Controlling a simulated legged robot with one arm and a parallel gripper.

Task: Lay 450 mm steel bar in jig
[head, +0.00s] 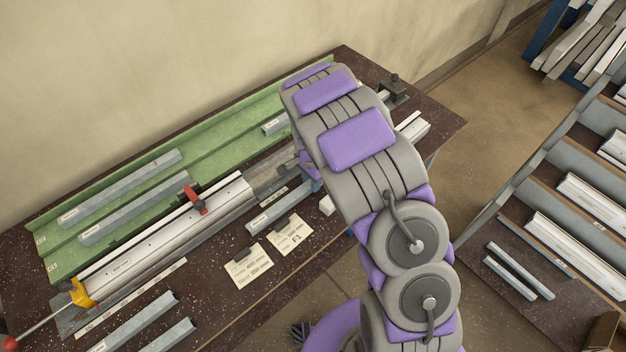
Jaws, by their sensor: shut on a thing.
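The jig (165,250) is a long pale metal channel running diagonally along the bench, with a red clamp (195,199) and a yellow clamp (84,294) at its lower left end. My gripper (308,172) shows only in part beside my arm, over the jig's right part; its fingertips are hidden. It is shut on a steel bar. A grey bar (275,209) reaches out from under it, slanting along the jig's front side; I cannot tell whether it touches the bench. Other grey bars (122,187) lie in the green tray (60,258).
Two cards (249,266) lie at the front of the dark speckled bench (30,243). Loose bars (135,321) lie at the lower left. A red-knobbed rod (38,331) sticks out at the left. A rack (560,190) with profiles stands at the right. A wall is behind the bench.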

